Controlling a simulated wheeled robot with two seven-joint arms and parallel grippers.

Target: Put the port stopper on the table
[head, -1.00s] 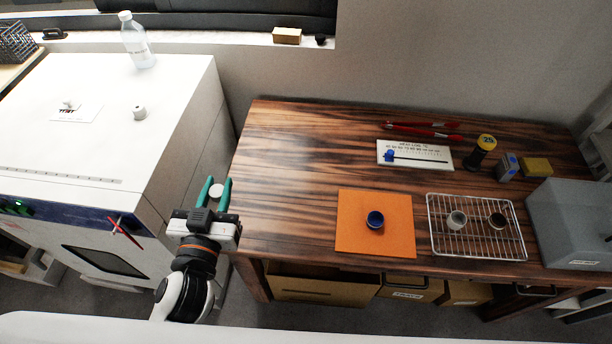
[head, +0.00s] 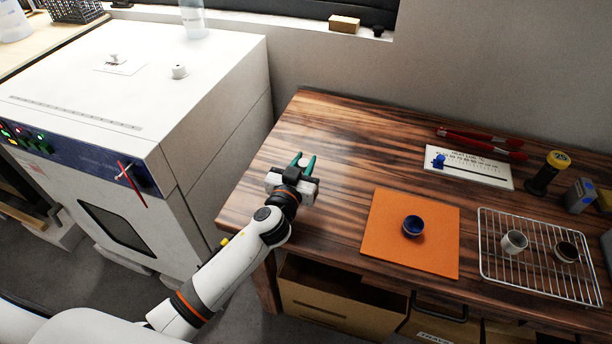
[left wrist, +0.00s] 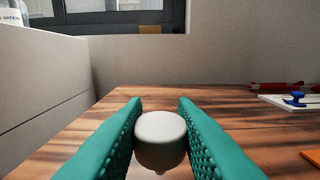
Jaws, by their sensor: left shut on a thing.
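The port stopper (left wrist: 161,138), a pale grey rounded plug with a small nub below, is between the green fingers of my left gripper in the left wrist view. My left gripper (head: 303,161) is shut on it, over the left part of the dark wooden table (head: 335,135). The table surface stretches out beyond the stopper in the left wrist view. I cannot tell whether the stopper touches the tabletop. My right gripper is not in view.
Farther right are a wire rack (head: 540,283), a white board (head: 490,172) and red tongs (head: 480,140). The white oven (head: 215,95) stands left. The table's left part is clear.

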